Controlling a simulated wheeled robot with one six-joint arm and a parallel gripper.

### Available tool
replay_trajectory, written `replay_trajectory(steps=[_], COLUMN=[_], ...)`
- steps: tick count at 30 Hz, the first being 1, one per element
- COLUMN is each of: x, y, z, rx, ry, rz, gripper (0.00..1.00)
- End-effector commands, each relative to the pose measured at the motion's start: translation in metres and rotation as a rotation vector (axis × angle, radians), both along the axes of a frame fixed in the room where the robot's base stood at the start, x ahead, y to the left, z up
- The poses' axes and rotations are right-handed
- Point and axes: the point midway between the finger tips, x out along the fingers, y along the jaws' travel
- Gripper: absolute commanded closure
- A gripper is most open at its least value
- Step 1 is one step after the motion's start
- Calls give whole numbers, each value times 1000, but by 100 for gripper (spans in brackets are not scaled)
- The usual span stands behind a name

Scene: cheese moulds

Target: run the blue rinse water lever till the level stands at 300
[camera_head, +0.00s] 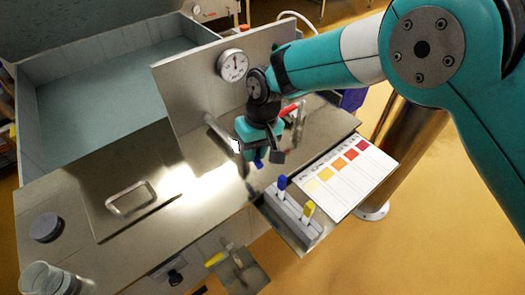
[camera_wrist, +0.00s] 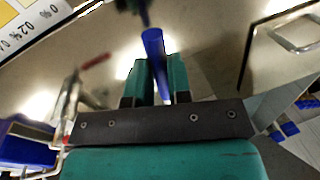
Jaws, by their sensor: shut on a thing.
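The blue lever (camera_wrist: 153,45) is a tapered blue handle running from a dark valve body at the top of the wrist view. Its end lies between the two teal fingers of my gripper (camera_wrist: 155,78), which is shut on it. In the head view my gripper (camera_head: 264,148) is over the steel bench beside the upright panel, and a small blue part of the lever (camera_head: 258,163) shows below the fingers. The rest of the lever is hidden by my gripper and arm. I cannot make out a level or a 300 mark.
A red-handled lever (camera_head: 290,108) is just behind my gripper. A round dial gauge (camera_head: 232,65) is on the upright panel (camera_head: 190,95). A colour chart (camera_head: 345,175) and a rack (camera_head: 292,213) with blue- and yellow-capped items are at right. A yellow-handled lever (camera_head: 215,258) is below the bench edge.

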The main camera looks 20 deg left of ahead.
Motion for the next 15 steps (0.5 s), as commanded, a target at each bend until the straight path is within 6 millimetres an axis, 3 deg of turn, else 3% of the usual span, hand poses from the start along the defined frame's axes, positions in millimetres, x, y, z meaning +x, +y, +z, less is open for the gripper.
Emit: replay_trajectory(steps=[15], x=[3], y=[-2], z=[0], rx=[0], ry=[3], rz=[96], gripper=[100])
